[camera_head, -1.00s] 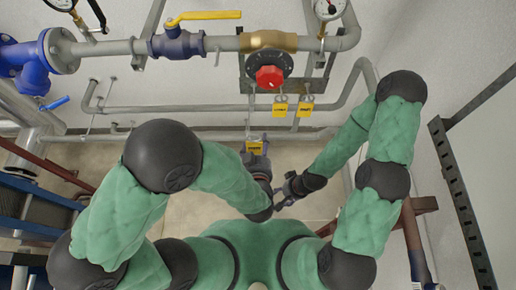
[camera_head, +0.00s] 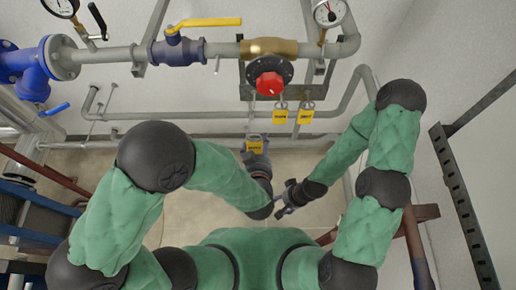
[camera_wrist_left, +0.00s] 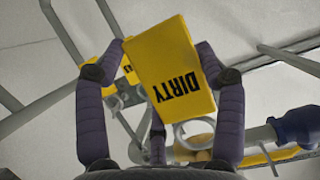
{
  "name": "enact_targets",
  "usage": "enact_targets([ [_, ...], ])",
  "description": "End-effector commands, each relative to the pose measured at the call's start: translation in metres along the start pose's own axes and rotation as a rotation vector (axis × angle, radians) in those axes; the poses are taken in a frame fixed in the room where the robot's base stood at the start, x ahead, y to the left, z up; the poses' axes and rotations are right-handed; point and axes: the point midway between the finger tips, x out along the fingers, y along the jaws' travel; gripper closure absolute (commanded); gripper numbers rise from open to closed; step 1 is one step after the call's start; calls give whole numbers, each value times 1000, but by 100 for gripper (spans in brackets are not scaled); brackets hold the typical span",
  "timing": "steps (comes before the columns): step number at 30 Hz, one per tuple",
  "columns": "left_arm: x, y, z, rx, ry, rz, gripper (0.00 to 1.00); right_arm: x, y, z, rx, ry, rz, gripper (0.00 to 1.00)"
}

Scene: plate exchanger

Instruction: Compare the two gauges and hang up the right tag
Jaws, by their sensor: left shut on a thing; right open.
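My left gripper (camera_head: 256,153) is shut on a yellow tag (camera_head: 254,145), held below the red-knobbed valve. In the left wrist view the held tag (camera_wrist_left: 170,75) reads DIRTY, upside down and tilted, with a pale ring by one end. Two more yellow tags, a left one (camera_head: 280,117) and a right one (camera_head: 306,117), hang under the pipe; their lettering is too small to read. The left gauge (camera_head: 62,7) is cut by the top edge. The right gauge (camera_head: 328,13) has a white dial; its reading is unclear. My right gripper (camera_head: 284,208) is open and empty, lower right of the left one.
The main pipe (camera_head: 115,53) crosses the top, with a yellow-levered valve (camera_head: 178,48), a brass body (camera_head: 268,47) and a red knob (camera_head: 269,84). A thinner pipe (camera_head: 170,110) runs below. A dark perforated rail (camera_head: 465,215) stands at the right.

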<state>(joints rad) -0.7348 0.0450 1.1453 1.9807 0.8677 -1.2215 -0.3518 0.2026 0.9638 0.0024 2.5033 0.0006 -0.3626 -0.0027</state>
Motion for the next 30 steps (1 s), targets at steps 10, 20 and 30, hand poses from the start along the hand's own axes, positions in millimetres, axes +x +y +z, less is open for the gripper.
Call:
enact_targets([
  [10,9,-1,-3,-1,0,0,60,2,1,0,0,0,0,44],
  [20,16,0,-7,0,1,-1,60,4,2,0,0,0,0,44],
  [30,24,0,-10,-1,0,0,60,6,2,0,0,0,0,44],
])
